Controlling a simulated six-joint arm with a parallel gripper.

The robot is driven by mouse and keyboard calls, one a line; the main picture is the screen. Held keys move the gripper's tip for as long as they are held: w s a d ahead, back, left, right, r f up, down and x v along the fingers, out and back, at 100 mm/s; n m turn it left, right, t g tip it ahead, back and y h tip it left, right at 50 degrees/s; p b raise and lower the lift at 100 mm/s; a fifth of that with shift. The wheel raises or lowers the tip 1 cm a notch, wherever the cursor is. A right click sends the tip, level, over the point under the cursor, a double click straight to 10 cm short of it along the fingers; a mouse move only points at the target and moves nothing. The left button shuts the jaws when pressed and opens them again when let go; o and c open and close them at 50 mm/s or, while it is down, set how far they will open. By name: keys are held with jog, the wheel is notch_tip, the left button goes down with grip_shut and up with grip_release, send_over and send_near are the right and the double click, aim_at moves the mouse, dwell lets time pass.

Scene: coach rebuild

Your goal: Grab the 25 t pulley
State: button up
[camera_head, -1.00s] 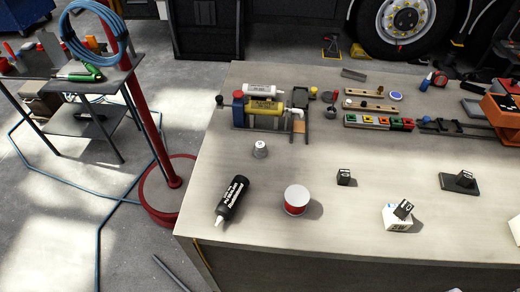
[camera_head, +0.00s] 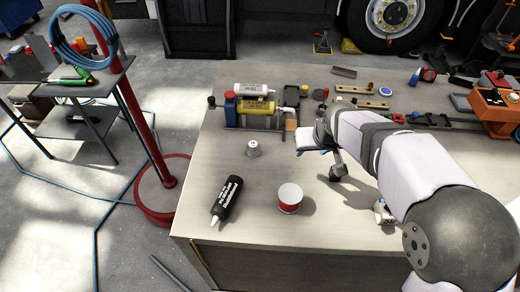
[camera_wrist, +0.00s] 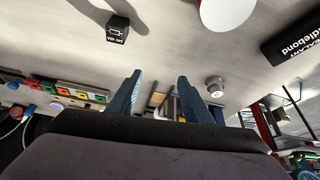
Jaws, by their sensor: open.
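A small silver-grey pulley (camera_head: 254,149) stands on the workbench, behind the black bottle and the red tin. No tooth marking on it is readable. It also shows in the wrist view (camera_wrist: 215,87), right of my fingers. My gripper (camera_head: 304,151) is over the bench to the right of the pulley, apart from it, with its bluish fingers toward the left. In the wrist view my gripper (camera_wrist: 155,88) has two blue fingers spread apart with nothing held between them. Part of the gripper is hidden by my arm in the head view.
A white-lidded red tin (camera_head: 289,198) and a black bottle (camera_head: 228,200) are on the near side of the bench. A jig with white and yellow cylinders (camera_head: 258,108) stands behind the pulley. A black labelled cube (camera_wrist: 118,30) is left in the wrist view. Bare bench surrounds the pulley.

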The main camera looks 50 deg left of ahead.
aim_at(253, 144)
jog(key=s+a+n+y, duration=0.2)
jog(key=s+a+n, duration=0.1)
jog(key=s+a, duration=0.8)
jog(key=shift+g, duration=0.3)
jog(key=shift+w+a+f+p, duration=0.85)
jog(key=shift+a+f, duration=0.3)
jog(key=shift+w+a+f+p, duration=0.8)
jog(key=shift+a+f, duration=0.3)
jog(key=shift+p+x, duration=0.4)
jog(key=shift+x, duration=0.85)
jog(key=shift+d, duration=0.1)
grip_shut()
